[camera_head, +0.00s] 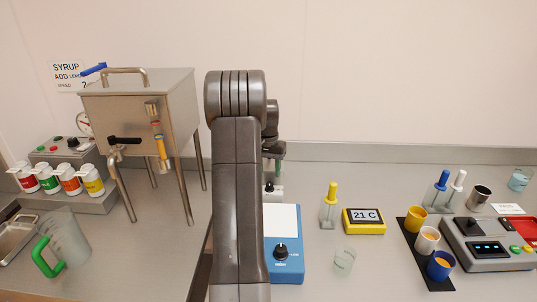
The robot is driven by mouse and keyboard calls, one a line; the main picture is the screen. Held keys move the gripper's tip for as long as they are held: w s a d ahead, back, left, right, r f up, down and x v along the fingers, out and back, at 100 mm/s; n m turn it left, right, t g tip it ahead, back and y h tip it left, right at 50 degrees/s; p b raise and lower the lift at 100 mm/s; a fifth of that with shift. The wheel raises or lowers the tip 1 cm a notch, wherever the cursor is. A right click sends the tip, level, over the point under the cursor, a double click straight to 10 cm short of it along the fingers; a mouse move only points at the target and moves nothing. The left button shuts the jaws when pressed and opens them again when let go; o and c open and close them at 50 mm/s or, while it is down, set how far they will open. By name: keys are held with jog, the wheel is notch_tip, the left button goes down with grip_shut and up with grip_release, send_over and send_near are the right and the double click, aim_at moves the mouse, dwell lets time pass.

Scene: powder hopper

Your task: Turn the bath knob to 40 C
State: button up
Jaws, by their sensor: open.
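A blue unit (287,271) with a white top stands right of my arm, partly covered by it. Its front has a round black knob (281,252) with small marks that I cannot read. A small light-grey box (273,194) with a black knob (269,186) stands behind it. No label shows which knob is the bath's. My gripper (272,168) points down above the small grey box, mostly hidden behind my arm, and is open. I cannot tell whether its fingers touch that knob. A yellow display (364,221) to the right reads 21 C.
A steel hopper (140,104) on legs stands left. Coloured bottles (68,179) and a green-handled jug (63,243) are further left. A glass beaker (345,260), several cups on a black mat (412,239) and a grey console (484,253) stand right.

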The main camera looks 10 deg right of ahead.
aim_at(270, 183)
notch_tip(270, 183, up, 9)
jog(key=shift+a+b, duration=0.15)
jog(key=shift+b, duration=0.2)
jog(key=shift+f, duration=0.15)
jog(key=f+p, duration=0.1)
jog(key=f, duration=0.6)
jog(key=f+p, duration=0.1)
jog(key=f, duration=0.5)
jog(key=shift+d+f, duration=0.2)
jog(key=shift+f, duration=0.15)
